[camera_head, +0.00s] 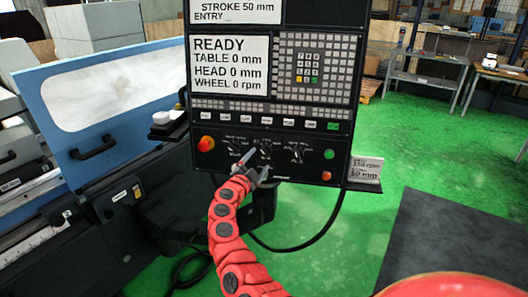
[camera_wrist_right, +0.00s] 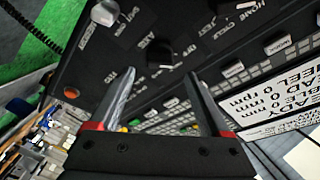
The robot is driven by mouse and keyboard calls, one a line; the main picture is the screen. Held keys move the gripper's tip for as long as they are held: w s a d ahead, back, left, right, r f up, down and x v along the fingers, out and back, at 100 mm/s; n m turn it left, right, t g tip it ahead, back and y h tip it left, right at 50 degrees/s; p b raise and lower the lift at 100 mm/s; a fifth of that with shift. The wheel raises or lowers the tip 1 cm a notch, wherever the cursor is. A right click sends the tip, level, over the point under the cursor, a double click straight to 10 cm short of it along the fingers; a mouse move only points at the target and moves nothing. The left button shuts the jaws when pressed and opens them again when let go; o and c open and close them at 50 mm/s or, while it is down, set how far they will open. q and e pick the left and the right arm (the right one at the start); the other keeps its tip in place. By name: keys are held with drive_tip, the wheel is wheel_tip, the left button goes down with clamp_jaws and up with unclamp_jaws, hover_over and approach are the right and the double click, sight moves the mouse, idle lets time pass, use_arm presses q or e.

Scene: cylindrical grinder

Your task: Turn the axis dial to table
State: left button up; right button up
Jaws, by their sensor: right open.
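The black control panel (camera_head: 232,170) has a row of three dark dials under its key row. The middle dial (camera_head: 266,149) is partly behind my right gripper (camera_head: 258,164), which is open just in front of the panel. In the right wrist view, the open, empty fingers (camera_wrist_right: 160,82) point at the panel face. There, a dark knob (camera_wrist_right: 160,54) sits beside a label that reads AXIS (camera_wrist_right: 149,38), beyond and between the fingertips. Its exact pointer setting is too small to read. My left gripper is not in view.
A red button (camera_head: 206,144) is left of the dials; a green button (camera_head: 329,154) and an orange one (camera_head: 326,176) are right. The screen (camera_head: 230,65) reads READY. A small shelf (camera_head: 364,187) with a card juts from the panel's right edge. Green floor lies beyond.

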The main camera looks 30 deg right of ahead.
sight(264, 154)
drive_tip(key=x, duration=0.5)
drive_tip(key=shift+w, duration=0.1)
drive_tip(key=shift+d, duration=0.35)
clamp_jaws()
